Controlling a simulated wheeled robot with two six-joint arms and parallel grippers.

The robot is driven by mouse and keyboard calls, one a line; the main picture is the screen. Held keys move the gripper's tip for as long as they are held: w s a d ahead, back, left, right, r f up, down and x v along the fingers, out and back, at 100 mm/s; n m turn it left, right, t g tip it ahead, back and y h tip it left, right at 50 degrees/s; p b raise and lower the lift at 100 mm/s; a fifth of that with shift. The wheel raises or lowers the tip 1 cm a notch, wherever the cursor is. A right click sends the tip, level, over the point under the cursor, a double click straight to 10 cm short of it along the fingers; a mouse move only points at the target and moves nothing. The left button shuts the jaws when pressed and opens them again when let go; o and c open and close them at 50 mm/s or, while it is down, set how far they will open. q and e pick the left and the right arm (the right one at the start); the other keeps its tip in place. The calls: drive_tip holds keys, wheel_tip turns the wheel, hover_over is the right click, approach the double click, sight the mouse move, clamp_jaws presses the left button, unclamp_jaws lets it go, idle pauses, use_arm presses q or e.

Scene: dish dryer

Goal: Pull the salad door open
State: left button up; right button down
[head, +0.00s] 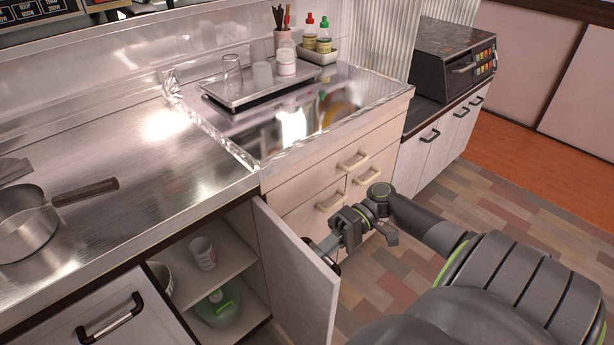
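A pale cabinet door (290,275) below the counter stands swung out from its frame, hinged at its right side in the picture. The shelves (215,265) behind it show. Nothing visible marks it as the salad door. My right gripper (326,246) is at the door's outer face, near the free edge and a dark handle (335,268). The door edge partly hides the fingertips and the handle, so I cannot tell whether the fingers are closed on it. My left gripper is not in view.
Inside are a white cup (202,253) and a green-capped container (217,301). Drawers with pale handles (353,162) are right of the door. A pan (28,225) stands on the steel counter (110,150). A tray of glasses (245,97) is at the back. The tiled floor (395,265) right of the door looks clear.

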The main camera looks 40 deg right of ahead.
drive_tip(key=shift+d+g, duration=0.2)
drive_tip(key=shift+g, duration=0.1)
drive_tip(key=c, duration=1.8)
unclamp_jaws()
drive_tip(key=shift+w, duration=0.1)
drive_tip(key=v, duration=1.7)
drive_tip(key=shift+d+b, duration=0.2)
drive_tip(key=shift+b, duration=0.25)
